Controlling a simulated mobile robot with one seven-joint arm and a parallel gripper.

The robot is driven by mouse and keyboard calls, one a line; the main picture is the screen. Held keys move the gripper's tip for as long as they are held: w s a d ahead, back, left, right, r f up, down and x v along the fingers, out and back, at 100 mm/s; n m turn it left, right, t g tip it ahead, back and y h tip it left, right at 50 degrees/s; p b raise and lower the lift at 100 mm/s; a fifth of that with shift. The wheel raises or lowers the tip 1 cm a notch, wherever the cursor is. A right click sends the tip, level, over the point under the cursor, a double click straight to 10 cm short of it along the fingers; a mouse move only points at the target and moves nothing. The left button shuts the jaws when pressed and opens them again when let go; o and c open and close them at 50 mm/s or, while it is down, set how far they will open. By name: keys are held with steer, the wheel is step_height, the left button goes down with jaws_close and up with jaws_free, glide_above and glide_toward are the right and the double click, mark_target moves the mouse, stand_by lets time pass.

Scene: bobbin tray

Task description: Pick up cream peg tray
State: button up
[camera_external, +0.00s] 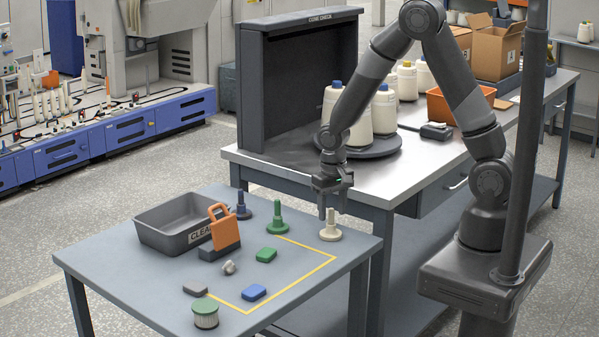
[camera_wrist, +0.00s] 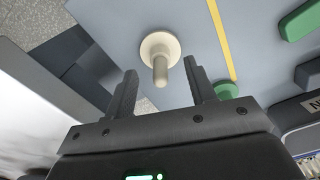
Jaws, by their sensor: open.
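The cream peg tray (camera_external: 330,234), a round cream base with an upright peg, stands on the grey-blue table near its right corner. It also shows in the wrist view (camera_wrist: 160,46), upper middle, with its peg pointing toward the camera. My gripper (camera_external: 333,207) is open and points down just above the cream peg tray. In the wrist view my gripper (camera_wrist: 160,72) has one finger on each side of the peg's line, with nothing held between them. I cannot tell whether the peg top is level with the fingertips.
Green (camera_external: 278,222) and blue (camera_external: 242,208) peg trays stand to the left. A grey bin (camera_external: 165,237), an orange-handled tool (camera_external: 223,228), green (camera_external: 266,255) and blue (camera_external: 254,293) blocks and a yellow tape line (camera_external: 305,277) are nearby. The workbench (camera_external: 385,185) with cones stands close behind.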

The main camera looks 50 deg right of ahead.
mark_target(331, 223)
steer(key=f, duration=0.4)
steer(key=shift+w+d, duration=0.1)
steer(key=shift+w, duration=0.1)
steer(key=c, duration=1.1)
